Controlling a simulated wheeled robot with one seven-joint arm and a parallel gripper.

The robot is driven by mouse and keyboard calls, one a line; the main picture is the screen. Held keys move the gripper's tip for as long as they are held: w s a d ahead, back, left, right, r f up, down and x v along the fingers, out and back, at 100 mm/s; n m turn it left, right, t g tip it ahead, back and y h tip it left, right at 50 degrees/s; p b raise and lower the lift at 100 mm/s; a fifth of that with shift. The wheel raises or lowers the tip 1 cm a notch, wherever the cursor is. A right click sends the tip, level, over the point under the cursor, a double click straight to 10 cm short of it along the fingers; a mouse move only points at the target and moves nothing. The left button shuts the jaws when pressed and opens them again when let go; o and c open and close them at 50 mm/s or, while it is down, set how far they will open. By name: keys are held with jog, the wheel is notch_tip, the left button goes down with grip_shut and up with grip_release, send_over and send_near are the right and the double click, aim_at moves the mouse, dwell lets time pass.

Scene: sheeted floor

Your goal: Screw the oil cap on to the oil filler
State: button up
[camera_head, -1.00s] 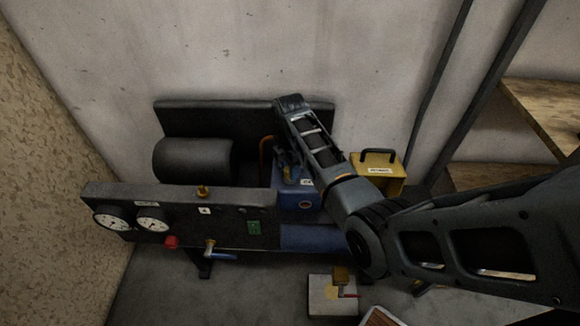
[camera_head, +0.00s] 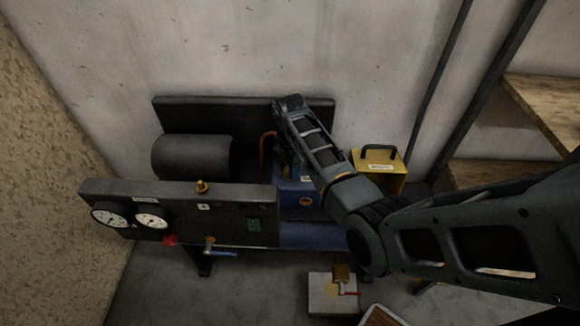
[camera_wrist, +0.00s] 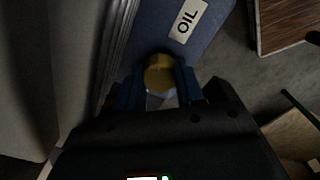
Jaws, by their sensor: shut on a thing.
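In the wrist view my gripper (camera_wrist: 160,98) has its two blue fingers on either side of a round yellow oil cap (camera_wrist: 159,72) and is shut on it. The cap is in front of the blue housing (camera_wrist: 168,38), beside its white OIL label (camera_wrist: 188,20). The oil filler is hidden behind the cap, so I cannot tell whether the cap sits on it. In the head view my arm reaches down over the blue housing (camera_head: 296,200), and my fingers and the cap are mostly hidden behind it.
A yellow box with a black handle (camera_head: 379,168) stands right of my arm. A panel with gauges (camera_head: 180,210), a red knob and a blue-handled valve is at the left. A dark cylinder (camera_head: 192,157) lies behind it. A pale block (camera_head: 333,296) is on the floor in front.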

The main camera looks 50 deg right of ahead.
jog(key=o, duration=0.4)
jog(key=c, duration=0.4)
jog(key=m+p, duration=0.1)
jog(key=m, duration=0.3)
jog(key=shift+r+p, duration=0.15)
jog(key=shift+p, duration=0.15)
jog(key=m+p, duration=0.1)
jog(key=m, duration=0.4)
jog(key=m+p, duration=0.1)
jog(key=m, duration=0.9)
jog(key=shift+w, duration=0.1)
